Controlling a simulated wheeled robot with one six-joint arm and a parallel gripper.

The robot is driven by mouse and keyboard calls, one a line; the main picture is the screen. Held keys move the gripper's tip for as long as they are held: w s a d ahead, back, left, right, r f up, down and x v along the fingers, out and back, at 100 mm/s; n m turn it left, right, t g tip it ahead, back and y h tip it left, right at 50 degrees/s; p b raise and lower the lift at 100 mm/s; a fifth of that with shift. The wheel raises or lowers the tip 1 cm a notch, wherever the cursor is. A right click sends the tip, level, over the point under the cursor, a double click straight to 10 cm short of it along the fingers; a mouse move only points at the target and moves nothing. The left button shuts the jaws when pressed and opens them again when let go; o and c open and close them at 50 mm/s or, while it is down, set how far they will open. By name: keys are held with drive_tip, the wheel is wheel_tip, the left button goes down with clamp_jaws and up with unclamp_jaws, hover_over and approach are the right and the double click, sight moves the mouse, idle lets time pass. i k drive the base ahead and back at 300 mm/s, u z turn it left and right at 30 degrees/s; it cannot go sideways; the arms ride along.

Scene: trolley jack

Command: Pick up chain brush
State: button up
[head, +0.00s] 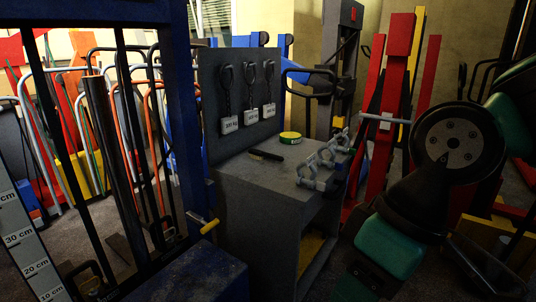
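The chain brush (266,155) appears to be the small dark, narrow object with a paler strip at its left end. It lies flat on top of the grey bench (245,176), towards the back left. It is small in the picture, so its fine shape is hard to tell. My arm, green and black, fills the right side of the head view, apart from the brush. I cannot make out my gripper's fingers in this view. Nothing covers the brush.
A round yellow-green tin (290,137) stands right of the brush. Grey metal shackles (318,170) line the bench's right edge. A grey back panel with hanging weight tags (229,124) rises behind. A blue frame (184,110) stands close on the left. Red lifting gear (397,80) stands right.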

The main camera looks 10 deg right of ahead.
sight(256, 153)
drive_tip(key=z, duration=0.85)
drive_tip(key=k, duration=1.1)
drive_tip(key=z, duration=0.8)
drive_tip(key=i, duration=2.35)
drive_tip(key=u, duration=0.85)
drive_tip(key=i, duration=1.15)
drive_tip(key=u, duration=1.8)
drive_tip(key=i, duration=1)
drive_tip(key=u, duration=1)
